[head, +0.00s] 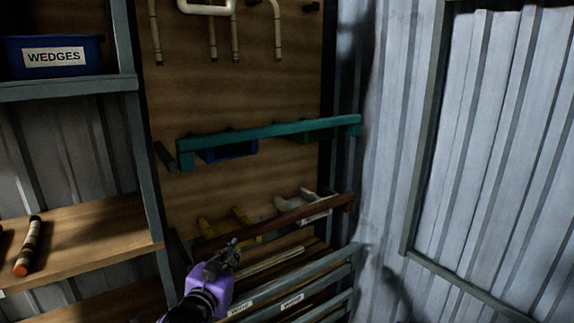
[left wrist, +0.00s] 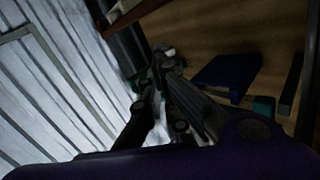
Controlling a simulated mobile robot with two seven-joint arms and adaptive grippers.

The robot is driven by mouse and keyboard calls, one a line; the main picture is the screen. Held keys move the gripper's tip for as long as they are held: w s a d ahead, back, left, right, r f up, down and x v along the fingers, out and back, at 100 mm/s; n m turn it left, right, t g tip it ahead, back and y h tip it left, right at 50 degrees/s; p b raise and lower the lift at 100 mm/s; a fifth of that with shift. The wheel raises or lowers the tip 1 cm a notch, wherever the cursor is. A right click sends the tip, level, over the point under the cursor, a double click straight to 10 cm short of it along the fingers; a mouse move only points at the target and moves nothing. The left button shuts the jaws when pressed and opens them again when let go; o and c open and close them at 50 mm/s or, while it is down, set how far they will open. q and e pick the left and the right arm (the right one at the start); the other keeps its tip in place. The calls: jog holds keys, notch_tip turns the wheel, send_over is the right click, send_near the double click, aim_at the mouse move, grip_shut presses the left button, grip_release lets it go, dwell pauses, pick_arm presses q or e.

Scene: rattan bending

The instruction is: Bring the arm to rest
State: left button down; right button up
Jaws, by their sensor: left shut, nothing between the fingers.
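My left gripper (head: 232,249) is at the lower middle of the head view, at the end of a purple wrist. It is shut and holds nothing. It appears in front of a brown rail (head: 290,216) on the wooden back panel; I cannot tell whether they touch. The left wrist view shows the dark fingers (left wrist: 165,62) close together, with a blue bracket (left wrist: 228,72) beyond them to the right. My right gripper is not in view.
A teal rail (head: 270,135) crosses the panel above. Grey slatted racks (head: 300,285) with white labels lie below right. A shelf unit at left holds a blue WEDGES bin (head: 90,57) and a banded stick (head: 29,246). A corrugated metal wall (head: 490,150) stands at right.

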pick_arm(q)
jog(key=s+a+f+n+g+y, duration=0.2)
jog(key=s+a+f+g, duration=0.1)
jog(key=s+f, duration=1.6)
jog(key=s+a+f+n+g, duration=0.1)
jog(key=s+f+g, duration=0.1)
jog(key=s+f, duration=0.5)
jog(key=s+a+f+g+y, duration=0.1)
jog(key=s+f+g, duration=0.1)
jog(key=s+f, duration=0.6)
jog(key=s, duration=0.5)
jog(key=shift+f+n, duration=0.3)
jog(key=shift+n, duration=0.1)
